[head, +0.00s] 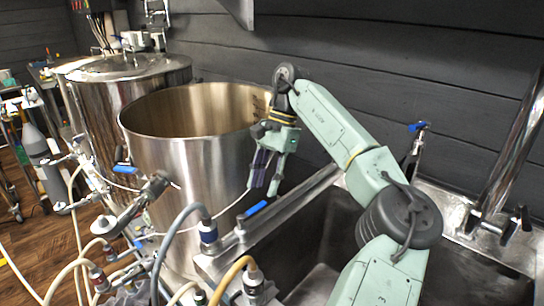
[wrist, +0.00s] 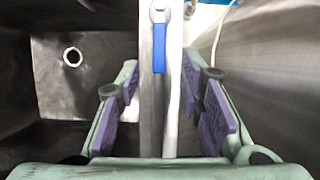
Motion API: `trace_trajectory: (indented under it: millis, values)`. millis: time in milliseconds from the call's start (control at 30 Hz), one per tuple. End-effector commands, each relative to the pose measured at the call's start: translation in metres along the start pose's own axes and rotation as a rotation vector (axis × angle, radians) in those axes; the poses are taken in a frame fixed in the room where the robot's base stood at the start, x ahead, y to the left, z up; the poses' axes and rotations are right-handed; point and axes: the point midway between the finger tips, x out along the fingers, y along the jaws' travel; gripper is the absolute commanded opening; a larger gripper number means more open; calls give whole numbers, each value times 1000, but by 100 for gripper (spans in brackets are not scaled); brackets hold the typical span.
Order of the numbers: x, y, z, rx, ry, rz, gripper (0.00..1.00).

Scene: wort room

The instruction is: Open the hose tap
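A tap with a blue lever (head: 256,209) stands on the metal rim between the big pot and the sink, close to hoses. In the wrist view a blue lever (wrist: 159,46) points down the picture along the pale rim, ahead of the fingers and between their lines. My gripper (head: 266,186) hangs over the rim, above and beyond the lever, with its fingers pointing down. In the wrist view my gripper (wrist: 162,105) has its purple pads wide apart with nothing held between them. The lever appears apart from both fingers.
A large open steel pot (head: 190,150) stands left of the gripper; its wall (wrist: 270,60) is close on the right in the wrist view. The sink (head: 325,262) lies to the right. Another blue-handled tap (head: 417,127) stands behind the sink. Several hoses crowd the front left.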

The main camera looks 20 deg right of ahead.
Motion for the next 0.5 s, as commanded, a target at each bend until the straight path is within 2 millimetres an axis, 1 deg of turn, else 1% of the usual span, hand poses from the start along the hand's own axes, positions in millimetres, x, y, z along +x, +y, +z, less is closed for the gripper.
trace_trajectory:
  millis: [33, 300, 500]
  values:
    - [-13, 0, 0, 5, 7, -2, 34]
    - [-62, 0, 0, 6, 9, -3, 34]
    - [-75, 0, 0, 2, 2, 2, 34]
